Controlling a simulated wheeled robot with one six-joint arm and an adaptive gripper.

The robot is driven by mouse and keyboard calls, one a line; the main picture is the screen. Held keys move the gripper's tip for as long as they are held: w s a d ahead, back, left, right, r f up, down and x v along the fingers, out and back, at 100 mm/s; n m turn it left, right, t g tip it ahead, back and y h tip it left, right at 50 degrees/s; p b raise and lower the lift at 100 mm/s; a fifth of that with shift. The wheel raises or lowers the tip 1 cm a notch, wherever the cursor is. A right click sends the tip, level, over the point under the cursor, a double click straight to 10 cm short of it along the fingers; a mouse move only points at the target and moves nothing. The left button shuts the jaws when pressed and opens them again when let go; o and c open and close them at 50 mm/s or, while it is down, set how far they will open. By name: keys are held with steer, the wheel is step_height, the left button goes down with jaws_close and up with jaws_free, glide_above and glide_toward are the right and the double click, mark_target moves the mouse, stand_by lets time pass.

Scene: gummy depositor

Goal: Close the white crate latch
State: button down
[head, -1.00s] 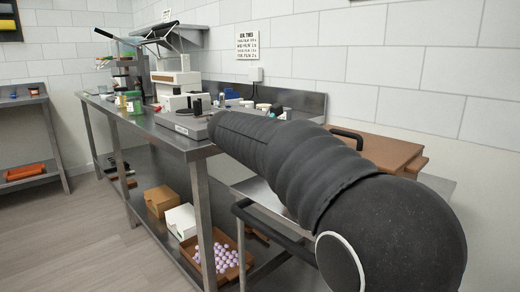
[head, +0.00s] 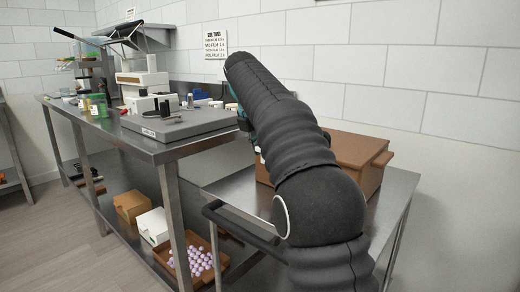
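A small white box (head: 152,226), which may be the white crate, sits on the bench's lower shelf between a tan box and a tray of pale balls. It is too small to make out a latch or tell whether its lid is fastened. My dark arm (head: 285,130) rises in the middle of the head view, well above and to the right of the white box. A bit of teal and black shows behind its left edge, but I cannot make out my gripper or its fingers.
The steel bench (head: 165,152) carries a grey slab (head: 180,124), a white machine (head: 145,82) and small containers. A tan box (head: 131,206) and a brown tray (head: 207,277) flank the white box. A brown chest (head: 350,155) stands on a steel cart (head: 385,200). Floor at left is clear.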

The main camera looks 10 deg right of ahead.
stand_by(0.5)
steer(key=c, duration=0.8)
jaws_free()
steer(key=shift+r, duration=0.1)
steer(key=v, duration=0.7)
steer(key=shift+r, duration=0.1)
steer(key=shift+a, duration=0.1)
